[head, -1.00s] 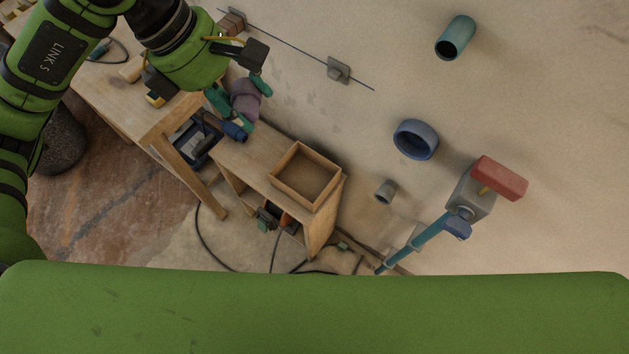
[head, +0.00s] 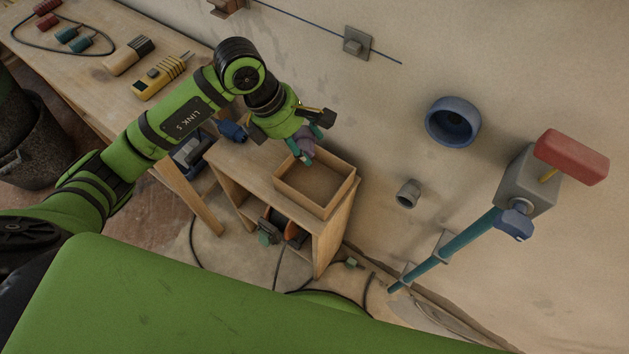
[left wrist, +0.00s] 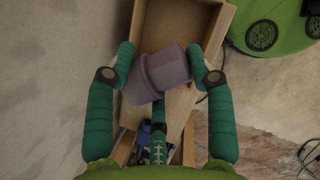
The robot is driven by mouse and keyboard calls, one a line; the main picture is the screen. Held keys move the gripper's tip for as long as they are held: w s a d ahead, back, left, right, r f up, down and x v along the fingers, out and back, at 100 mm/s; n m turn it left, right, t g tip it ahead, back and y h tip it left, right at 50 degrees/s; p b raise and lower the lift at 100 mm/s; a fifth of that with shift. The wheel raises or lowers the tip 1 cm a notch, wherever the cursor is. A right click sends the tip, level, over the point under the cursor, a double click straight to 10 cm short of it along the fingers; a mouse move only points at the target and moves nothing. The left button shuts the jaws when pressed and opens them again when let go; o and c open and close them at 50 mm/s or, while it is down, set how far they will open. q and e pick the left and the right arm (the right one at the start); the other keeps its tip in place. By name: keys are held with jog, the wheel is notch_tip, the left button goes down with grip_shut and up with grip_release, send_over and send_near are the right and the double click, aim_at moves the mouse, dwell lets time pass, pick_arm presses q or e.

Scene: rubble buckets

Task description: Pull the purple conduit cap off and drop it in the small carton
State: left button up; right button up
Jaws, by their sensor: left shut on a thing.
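The purple conduit cap (head: 306,146) is off the wall, held in my left gripper (head: 309,143). The small carton (head: 299,200) is an open wooden-looking box on the low shelf unit. My left gripper and the cap are at its back left edge in the head view, seemingly above the rim; the exact height is hard to tell. The carton (left wrist: 221,34) also shows behind the cap in the wrist view. My right gripper is not in view.
The low shelf unit (head: 246,177) stands against the wall beside a workbench (head: 88,70) with tools. A blue ring (head: 452,121), a grey pipe stub (head: 407,194) and a grey box (head: 526,181) with a red block stick out from the wall. Cables lie on the floor.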

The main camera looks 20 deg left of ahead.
pick_arm(q)
notch_tip(320, 180, down, 4)
jog(key=shift+r+b, duration=0.2)
jog(key=shift+b, duration=0.75)
jog(key=shift+f+b, duration=0.3)
jog(key=shift+f, duration=0.3)
jog(key=o, duration=1.4)
jog(key=shift+c, duration=0.2)
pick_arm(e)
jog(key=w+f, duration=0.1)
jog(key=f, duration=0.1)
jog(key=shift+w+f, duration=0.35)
pick_arm(q)
jog(key=shift+r, duration=0.1)
jog(key=v, duration=1.2)
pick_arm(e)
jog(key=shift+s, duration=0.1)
